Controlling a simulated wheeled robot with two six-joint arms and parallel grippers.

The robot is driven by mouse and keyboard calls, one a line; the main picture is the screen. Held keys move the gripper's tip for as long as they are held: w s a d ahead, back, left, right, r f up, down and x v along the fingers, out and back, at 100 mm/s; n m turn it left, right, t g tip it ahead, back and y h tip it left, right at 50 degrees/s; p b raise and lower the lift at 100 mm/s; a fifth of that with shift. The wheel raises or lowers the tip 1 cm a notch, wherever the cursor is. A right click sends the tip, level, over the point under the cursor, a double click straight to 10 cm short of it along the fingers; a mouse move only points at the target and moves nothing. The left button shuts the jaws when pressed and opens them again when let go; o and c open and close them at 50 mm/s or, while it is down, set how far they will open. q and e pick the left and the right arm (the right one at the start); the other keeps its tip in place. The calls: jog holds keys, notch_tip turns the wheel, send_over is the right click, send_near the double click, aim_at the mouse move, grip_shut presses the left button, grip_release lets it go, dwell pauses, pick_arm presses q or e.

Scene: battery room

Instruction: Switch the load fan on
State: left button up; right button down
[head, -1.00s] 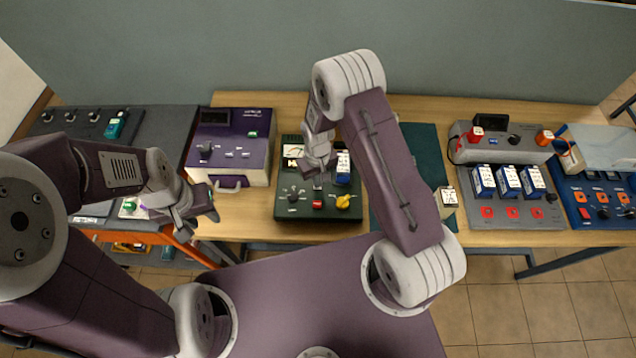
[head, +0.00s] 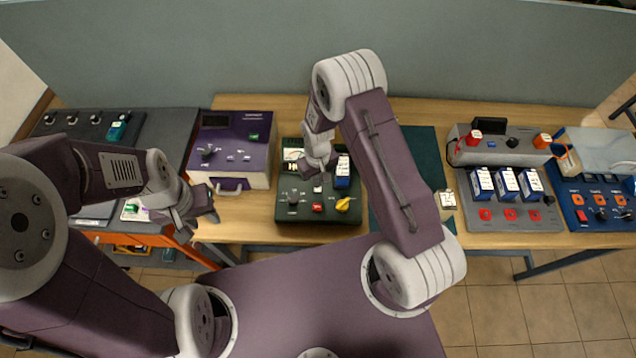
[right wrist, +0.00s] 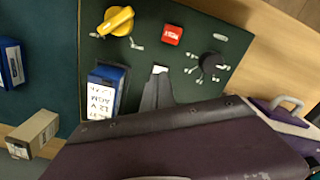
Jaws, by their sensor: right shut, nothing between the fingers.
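The green panel (head: 330,217) lies on the middle of the bench. It carries a meter, a yellow knob (head: 343,204), a red button (head: 317,208), a black knob (head: 293,198) and a blue-and-white battery (head: 342,174). In the right wrist view the yellow knob (right wrist: 117,20), red button (right wrist: 172,35) and black knob (right wrist: 212,61) show clearly. A small white lever (right wrist: 159,69) shows at the tips of my right gripper (right wrist: 158,80); contact is unclear. My right gripper is shut and empty over the panel. My left gripper (head: 204,207) is beside the purple unit. No fan label is readable.
A purple-and-white unit (head: 258,157) with a handle stands left of the panel. A dark green mat (head: 427,150) lies to its right, with a small beige block (head: 446,200). Further right are a grey station (head: 510,216) with several batteries and a blue panel (head: 586,234).

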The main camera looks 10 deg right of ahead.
aim_at(328, 184)
notch_tip(328, 184, up, 5)
jog(key=p, duration=0.3)
jog(key=shift+f, duration=0.2)
jog(key=shift+f+b, duration=0.25)
jog(key=shift+b, duration=0.05)
jog(key=w+d+r+m+t+b, duration=0.1)
jog(key=d+r+t+b, duration=0.3)
jog(key=b, duration=0.7)
jog(key=s+d+m+g+b, duration=0.1)
jog(key=s+m+g, duration=0.1)
jog(key=s, duration=1.2)
jog(key=shift+s+d+r+g+b, duration=0.15)
jog(key=shift+d+r+g+b, duration=0.15)
jog(key=shift+d+g+b, duration=0.1)
